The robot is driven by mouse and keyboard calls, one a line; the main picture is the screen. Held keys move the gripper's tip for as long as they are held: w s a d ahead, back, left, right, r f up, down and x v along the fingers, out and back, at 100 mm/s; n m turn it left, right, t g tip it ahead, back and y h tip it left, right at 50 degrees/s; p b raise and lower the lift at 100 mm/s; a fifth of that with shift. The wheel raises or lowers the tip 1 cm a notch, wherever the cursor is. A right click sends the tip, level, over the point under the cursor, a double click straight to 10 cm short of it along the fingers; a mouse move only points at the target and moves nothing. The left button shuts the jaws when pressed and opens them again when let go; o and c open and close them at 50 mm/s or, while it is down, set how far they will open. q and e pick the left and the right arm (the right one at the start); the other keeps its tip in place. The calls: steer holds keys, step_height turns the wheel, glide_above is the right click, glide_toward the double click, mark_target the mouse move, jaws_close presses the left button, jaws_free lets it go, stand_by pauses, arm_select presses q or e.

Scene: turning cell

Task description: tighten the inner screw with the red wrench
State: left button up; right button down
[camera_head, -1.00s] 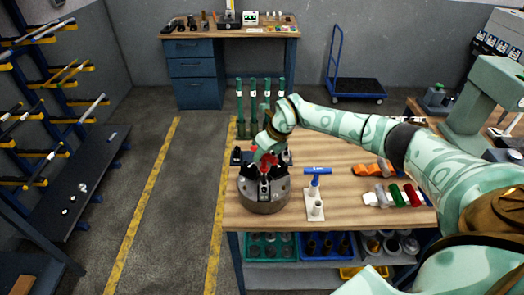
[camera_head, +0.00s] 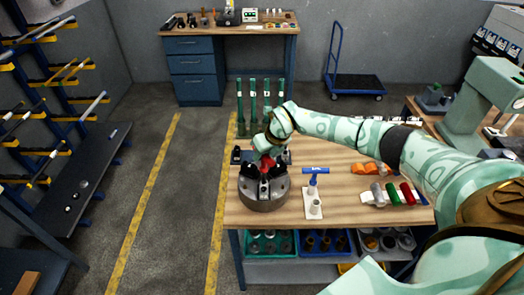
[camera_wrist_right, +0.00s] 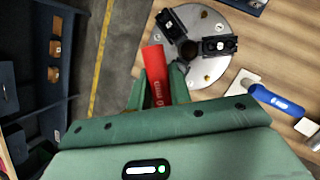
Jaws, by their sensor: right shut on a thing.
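My right gripper (camera_head: 265,152) is shut on the red wrench (camera_wrist_right: 157,82) above the chuck; a little red shows below the fingers in the head view (camera_head: 266,163). The round grey chuck (camera_head: 264,201) stands near the left edge of the wooden table and carries black jaws. In the wrist view, two black jaws (camera_wrist_right: 219,46) with small bright screws show beside the chuck's centre hole. The wrench's lower end is near the chuck's edge; I cannot tell whether it touches a screw. The inner screw cannot be made out for certain. My left gripper is not in view.
A blue-handled tool (camera_head: 315,171) stands in a white holder (camera_head: 313,205) right of the chuck. Orange, grey, green and red pieces (camera_head: 392,195) lie farther right. Several green posts (camera_head: 253,105) rise behind the chuck. Wood between the chuck and holder is clear.

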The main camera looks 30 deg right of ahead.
stand_by(0.3)
steer(key=shift+d+r+m+h+p, duration=0.1)
steer(key=shift+m+h+p, duration=0.5)
steer(key=shift+m+p, duration=0.85)
steer(key=shift+p, duration=0.4)
